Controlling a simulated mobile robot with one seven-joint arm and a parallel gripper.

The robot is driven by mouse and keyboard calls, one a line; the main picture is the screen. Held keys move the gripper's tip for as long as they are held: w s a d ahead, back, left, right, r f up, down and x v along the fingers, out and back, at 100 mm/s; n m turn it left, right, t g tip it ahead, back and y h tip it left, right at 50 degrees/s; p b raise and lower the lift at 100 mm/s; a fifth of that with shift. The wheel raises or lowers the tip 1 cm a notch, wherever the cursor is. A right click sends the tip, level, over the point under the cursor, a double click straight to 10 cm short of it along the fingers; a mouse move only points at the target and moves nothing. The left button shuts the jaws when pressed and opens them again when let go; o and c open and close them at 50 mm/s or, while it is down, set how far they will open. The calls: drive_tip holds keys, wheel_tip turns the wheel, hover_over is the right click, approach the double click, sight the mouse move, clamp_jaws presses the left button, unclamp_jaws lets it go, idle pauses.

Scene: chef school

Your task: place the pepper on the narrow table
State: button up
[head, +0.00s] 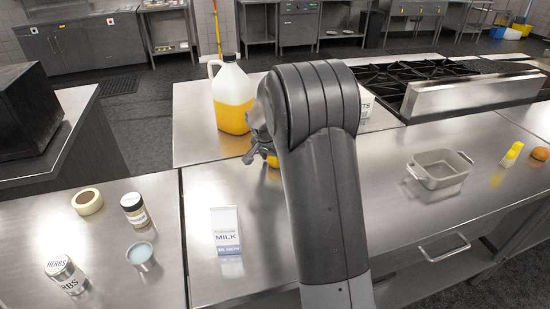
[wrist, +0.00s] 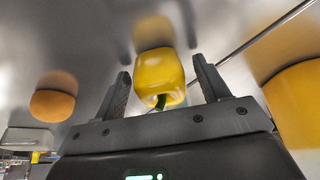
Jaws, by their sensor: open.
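The yellow pepper (wrist: 160,78), with a green stem, rests on a steel surface in the wrist view. My gripper (wrist: 160,82) is open, with one finger on each side of the pepper; contact is not clear. In the head view my gripper (head: 257,152) is low over the steel counter (head: 205,175), largely hidden behind my arm. Only a bit of the pepper (head: 273,161) shows there. Several steel tables are in view; I cannot tell which is the narrow table.
A jug (head: 233,98) of yellow liquid stands just behind my gripper. A milk carton (head: 226,231) is in front. A grey baking dish (head: 440,168) and an orange (head: 540,153) are at right. Jars and a tape roll (head: 87,201) occupy the left counter.

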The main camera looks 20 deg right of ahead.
drive_tip(key=v, duration=1.2)
drive_tip(key=s+a+r+n+t+y, duration=0.1)
drive_tip(key=s+r+n, duration=0.45)
drive_tip(key=s, duration=0.95)
drive_tip(key=s+a+n+t+y, duration=0.1)
drive_tip(key=s+a+n+y, duration=0.1)
drive_tip(key=s, duration=1.7)
drive_tip(key=shift+s+a+n, duration=0.25)
drive_tip(key=shift+a+n, duration=0.45)
drive_tip(key=shift+n, duration=0.05)
